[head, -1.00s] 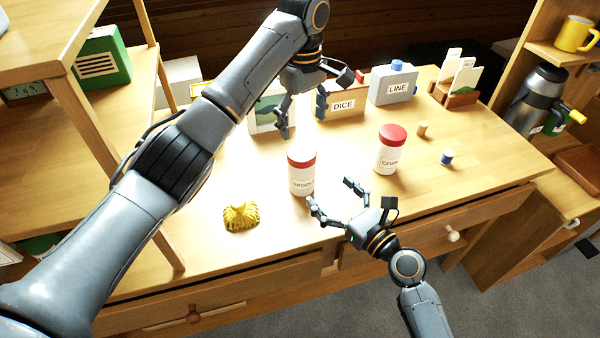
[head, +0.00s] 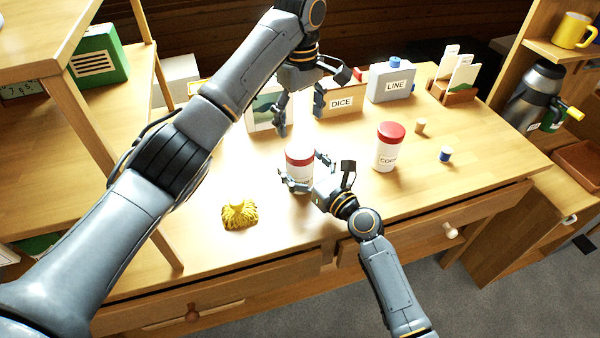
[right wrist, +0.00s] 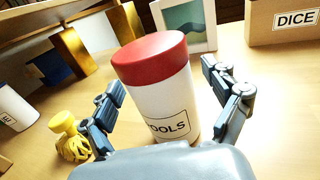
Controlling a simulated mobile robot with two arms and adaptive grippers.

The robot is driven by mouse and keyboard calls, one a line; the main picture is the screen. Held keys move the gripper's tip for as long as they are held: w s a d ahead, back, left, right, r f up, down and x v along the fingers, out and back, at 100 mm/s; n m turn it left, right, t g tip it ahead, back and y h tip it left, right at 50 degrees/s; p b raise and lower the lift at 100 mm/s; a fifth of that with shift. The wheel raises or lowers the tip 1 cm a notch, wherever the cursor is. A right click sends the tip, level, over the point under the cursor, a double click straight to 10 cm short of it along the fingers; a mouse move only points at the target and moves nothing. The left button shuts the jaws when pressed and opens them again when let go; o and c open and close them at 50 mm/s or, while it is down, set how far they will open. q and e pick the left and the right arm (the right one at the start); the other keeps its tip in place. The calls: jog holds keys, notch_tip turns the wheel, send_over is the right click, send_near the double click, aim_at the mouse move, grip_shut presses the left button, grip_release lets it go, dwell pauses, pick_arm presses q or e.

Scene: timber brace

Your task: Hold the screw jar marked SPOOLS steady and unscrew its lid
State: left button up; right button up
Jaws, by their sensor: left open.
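The SPOOLS jar is white with a red lid (head: 299,155) and stands upright on the table. Its body (right wrist: 165,103) fills the middle of the right wrist view, with the end of its label showing. My right gripper (head: 306,168) is open at the jar, one finger on each side of the body. In the right wrist view a gap shows between the left finger and the jar; whether the right finger touches cannot be told. My left gripper (head: 299,118) is open and empty, above and behind the jar, pointing down.
A second red-lidded white jar (head: 388,155) stands to the right. A yellow stringy bundle (head: 239,214) lies front left. A DICE box (head: 342,103), a LINE container (head: 392,84) and a picture frame (head: 262,115) stand behind. Two small cylinders, tan (head: 420,126) and blue-white (head: 445,154), are farther right.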

aim_at(300, 149)
grip_shut()
pick_arm(q)
jog(key=m, duration=0.5)
jog(key=shift+m, duration=0.4)
jog(key=m, duration=0.4)
jog(key=shift+m, duration=0.3)
jog(key=m, duration=0.6)
jog(key=shift+m, duration=0.4)
jog(key=m, duration=1)
jog(key=shift+m, duration=0.4)
jog(key=m, duration=0.4)
jog(key=shift+m, duration=0.3)
jog(key=m, duration=0.6)
jog(key=shift+m, duration=0.3)
jog(key=m, duration=0.5)
jog(key=shift+f+m, duration=0.1)
jog(key=shift+m, duration=0.3)
jog(key=shift+f, duration=3.9)
